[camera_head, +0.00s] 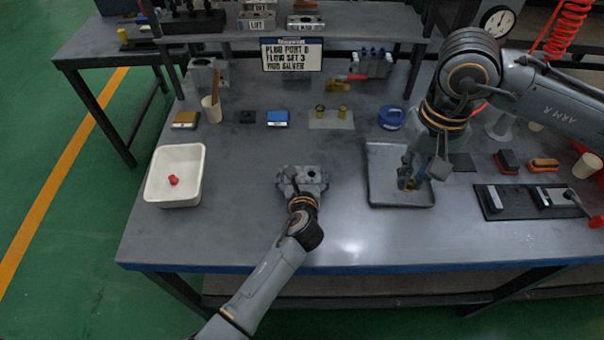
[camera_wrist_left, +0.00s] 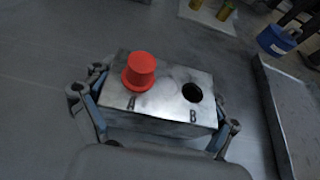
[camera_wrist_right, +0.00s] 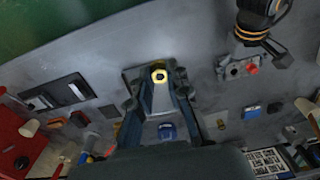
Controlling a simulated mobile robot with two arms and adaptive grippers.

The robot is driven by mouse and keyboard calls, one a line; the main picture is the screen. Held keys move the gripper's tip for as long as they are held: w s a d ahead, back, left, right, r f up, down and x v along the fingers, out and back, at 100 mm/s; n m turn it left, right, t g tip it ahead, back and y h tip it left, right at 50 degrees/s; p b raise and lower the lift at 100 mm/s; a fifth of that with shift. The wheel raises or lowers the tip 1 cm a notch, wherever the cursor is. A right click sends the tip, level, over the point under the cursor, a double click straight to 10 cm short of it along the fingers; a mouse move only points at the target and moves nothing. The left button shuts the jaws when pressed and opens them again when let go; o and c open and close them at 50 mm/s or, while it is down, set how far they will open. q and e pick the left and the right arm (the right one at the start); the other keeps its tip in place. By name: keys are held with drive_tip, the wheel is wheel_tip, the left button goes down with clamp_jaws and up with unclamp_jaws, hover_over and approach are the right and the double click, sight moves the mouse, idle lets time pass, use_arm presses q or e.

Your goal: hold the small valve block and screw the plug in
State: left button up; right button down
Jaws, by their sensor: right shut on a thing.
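The small grey valve block (camera_head: 312,174) sits on the table in front of the sign. In the left wrist view the block (camera_wrist_left: 160,95) has a red cap (camera_wrist_left: 139,72) at A and an open dark hole (camera_wrist_left: 192,92) at B. My left gripper (camera_head: 297,191) has its fingers on either side of the block; whether they press on it is unclear. My right gripper (camera_head: 408,182) is over the grey tray (camera_head: 384,162), shut on a yellow-ringed hex plug (camera_wrist_right: 159,76) at its fingertips. Its height above the tray is hard to judge.
A white bin (camera_head: 160,195) at left holds a red cap (camera_head: 173,180). A blue roll (camera_head: 391,117) stands behind the tray. A black mat (camera_head: 515,203) lies right. Table between block and tray is clear.

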use_arm(q)
drive_tip(key=shift+o, duration=1.1)
drive_tip(key=shift+f, duration=0.1)
use_arm(e)
drive_tip(key=shift+w, duration=0.1)
use_arm(q)
drive_tip(key=v, duration=1.2)
